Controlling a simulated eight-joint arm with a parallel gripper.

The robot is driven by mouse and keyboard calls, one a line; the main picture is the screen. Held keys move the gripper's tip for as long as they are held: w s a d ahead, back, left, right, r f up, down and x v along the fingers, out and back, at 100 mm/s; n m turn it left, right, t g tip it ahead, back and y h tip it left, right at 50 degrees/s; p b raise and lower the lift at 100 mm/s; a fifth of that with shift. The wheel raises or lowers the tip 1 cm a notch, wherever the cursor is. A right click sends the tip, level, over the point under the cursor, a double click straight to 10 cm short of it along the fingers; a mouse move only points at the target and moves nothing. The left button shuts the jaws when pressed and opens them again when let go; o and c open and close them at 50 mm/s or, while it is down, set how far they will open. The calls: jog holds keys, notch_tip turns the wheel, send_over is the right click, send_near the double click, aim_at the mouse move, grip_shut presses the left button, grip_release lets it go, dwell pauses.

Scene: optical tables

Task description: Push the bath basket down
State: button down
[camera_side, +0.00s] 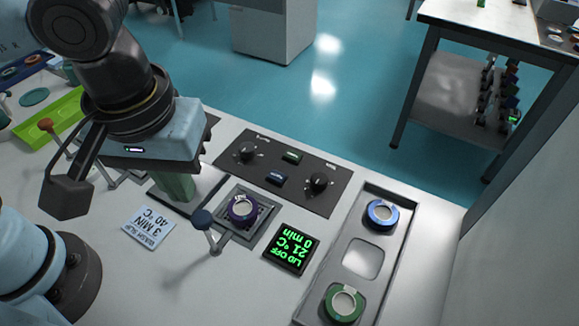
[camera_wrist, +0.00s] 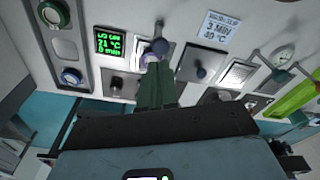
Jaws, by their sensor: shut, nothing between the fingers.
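The bath basket holds a purple ring (camera_side: 241,209) in a square grey bath (camera_side: 263,226). A pale bent handle with a dark blue knob (camera_side: 202,218) stands at the bath's near left side. The knob (camera_wrist: 160,47) also shows in the wrist view, just beyond my fingertips. My gripper (camera_side: 180,198) has green fingers and is shut and empty, pointing down to the left of the bath. In the wrist view, my fingers (camera_wrist: 157,68) hide part of the bath and ring. I cannot tell the exact gap between fingertips and knob.
A black display (camera_side: 291,249) reads lid off, 21 °C, 0 min. A card (camera_side: 149,228) reads 3 min, 40 °C. A dark knob panel (camera_side: 283,172) lies behind the bath. A tray (camera_side: 350,294) at right holds a blue ring (camera_side: 382,214) and a green ring (camera_side: 344,304).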

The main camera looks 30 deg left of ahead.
aim_at(199, 223)
dwell(0.3)
jog(key=shift+w+a+f, duration=0.1)
jog(key=shift+w+f, duration=0.1)
jog(key=shift+f, duration=1.55)
jog(key=shift+w+a+f, duration=0.1)
jog(key=shift+w+f, duration=0.05)
jog(key=shift+f, duration=1.6)
jog(key=shift+f, duration=2.85)
jog(key=shift+s+d+r, duration=0.3)
jog(key=shift+s+d, duration=0.05)
jog(key=shift+s, duration=0.35)
jog(key=shift+s+d+r, duration=0.25)
jog(key=shift+s+d, duration=0.05)
jog(key=shift+s, duration=0.4)
jog(key=shift+r, duration=0.1)
notch_tip(199, 223, up, 12)
jog(key=s, duration=0.1)
jog(key=shift+d, duration=0.25)
